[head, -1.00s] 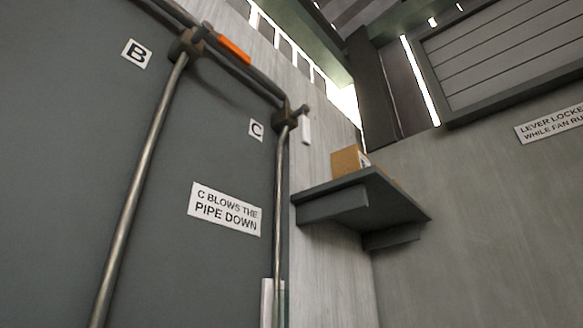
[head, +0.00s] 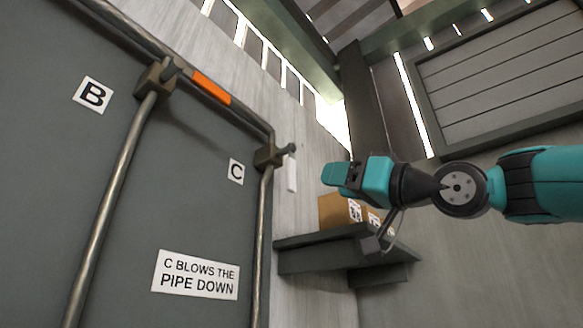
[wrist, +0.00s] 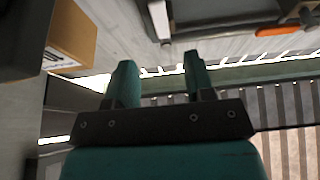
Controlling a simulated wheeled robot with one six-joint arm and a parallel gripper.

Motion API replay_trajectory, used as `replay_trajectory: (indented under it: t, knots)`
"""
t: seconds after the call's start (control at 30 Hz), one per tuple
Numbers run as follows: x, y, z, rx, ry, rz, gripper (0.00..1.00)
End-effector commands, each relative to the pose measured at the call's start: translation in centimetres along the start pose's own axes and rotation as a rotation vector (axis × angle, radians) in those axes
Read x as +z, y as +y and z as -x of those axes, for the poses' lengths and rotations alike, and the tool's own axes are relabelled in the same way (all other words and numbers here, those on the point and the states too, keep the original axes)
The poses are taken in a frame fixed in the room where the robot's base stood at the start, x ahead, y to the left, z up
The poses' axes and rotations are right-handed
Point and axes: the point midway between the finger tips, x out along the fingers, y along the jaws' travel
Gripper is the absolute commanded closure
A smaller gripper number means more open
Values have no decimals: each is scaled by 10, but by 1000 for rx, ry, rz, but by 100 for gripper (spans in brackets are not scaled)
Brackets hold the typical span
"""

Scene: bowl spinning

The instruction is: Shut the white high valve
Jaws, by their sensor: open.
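The white valve handle (head: 291,172) hangs down from a dark valve body (head: 268,156) on the pipe beside the letter C in the head view. In the wrist view the white handle (wrist: 159,18) shows near the top edge, beyond my fingers. My gripper (head: 338,174) is to the right of the white handle in the head view, apart from it. In the wrist view my gripper (wrist: 160,72) has its two teal fingers spread with nothing between them.
An orange handle (head: 211,87) is on the upper pipe near the B sign (head: 93,95). A cardboard box (head: 331,208) sits on a grey shelf (head: 315,259) just below my gripper. A sign (head: 196,275) reads "C BLOWS THE PIPE DOWN". A slatted panel (head: 500,85) is at upper right.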

Motion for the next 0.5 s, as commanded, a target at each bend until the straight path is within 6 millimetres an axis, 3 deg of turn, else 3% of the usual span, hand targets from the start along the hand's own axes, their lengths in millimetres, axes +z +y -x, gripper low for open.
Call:
replay_trajectory:
  t: [0.03, 0.2, 0.5]
  knots:
    - [-7, -1, -17, -5, -2, -5, 51]
    - [-7, -1, -56, -4, -3, -4, 51]
    - [-4, 0, -106, 0, -3, -1, 51]
